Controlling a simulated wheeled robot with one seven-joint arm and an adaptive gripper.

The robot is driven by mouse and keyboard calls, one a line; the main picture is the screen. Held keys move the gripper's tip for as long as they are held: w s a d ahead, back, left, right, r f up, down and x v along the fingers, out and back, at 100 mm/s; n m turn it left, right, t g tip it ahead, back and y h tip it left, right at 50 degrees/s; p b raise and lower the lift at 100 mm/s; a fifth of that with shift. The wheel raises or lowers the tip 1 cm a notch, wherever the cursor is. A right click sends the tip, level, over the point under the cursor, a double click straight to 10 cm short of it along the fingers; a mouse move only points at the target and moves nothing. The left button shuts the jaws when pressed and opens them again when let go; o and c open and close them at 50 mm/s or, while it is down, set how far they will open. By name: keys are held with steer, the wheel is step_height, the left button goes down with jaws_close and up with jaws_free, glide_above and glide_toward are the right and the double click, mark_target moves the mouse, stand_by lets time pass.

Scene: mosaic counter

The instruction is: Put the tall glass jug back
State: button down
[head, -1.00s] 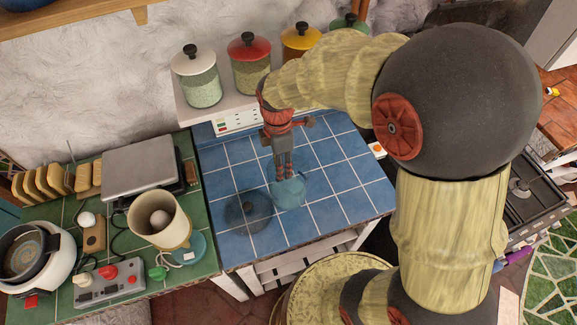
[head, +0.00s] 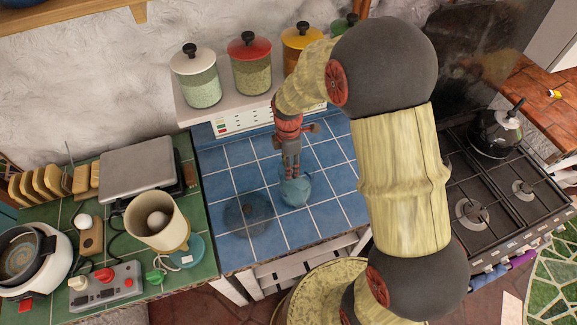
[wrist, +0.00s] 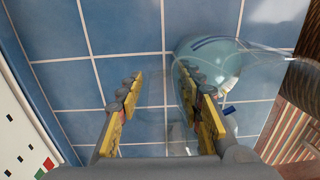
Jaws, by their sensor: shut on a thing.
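The tall glass jug (head: 296,191) is clear, bluish glass and shows over the blue tiled counter (head: 265,239) in the head view. My gripper (head: 291,171) reaches down to it from above and is shut on it. In the wrist view, the jug (wrist: 222,62) lies at the right finger of my gripper (wrist: 162,76), and its clear wall overlaps that finger. The fingers stand apart. I cannot tell whether the jug's base touches the tiles.
A dark, see-through round thing (head: 248,213) lies left of the jug. Lidded jars (head: 250,70) line the shelf behind. The green counter (head: 205,263) at left is crowded. A hob (head: 500,190) with a kettle (head: 495,130) is at right. Blue tiles right of the jug are clear.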

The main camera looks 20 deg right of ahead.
steer(key=shift+f, duration=0.1)
steer(key=c, duration=1.2)
jaws_free()
step_height(320, 180, up, 13)
steer(key=shift+w+f+p, duration=0.1)
steer(key=shift+f+p, duration=0.05)
steer(key=shift+p, duration=0.75)
steer(key=s+r+m+t, duration=0.2)
steer(key=s+r+m, duration=0.3)
steer(key=s+m, duration=0.1)
steer(key=s+r+m+t, duration=0.2)
steer(key=s+r+m, duration=0.4)
steer(key=s, duration=0.2)
steer(key=s+r+m+t, duration=0.2)
steer(key=s+r+m, duration=0.4)
steer(key=s, duration=0.1)
steer(key=shift+r, duration=0.2)
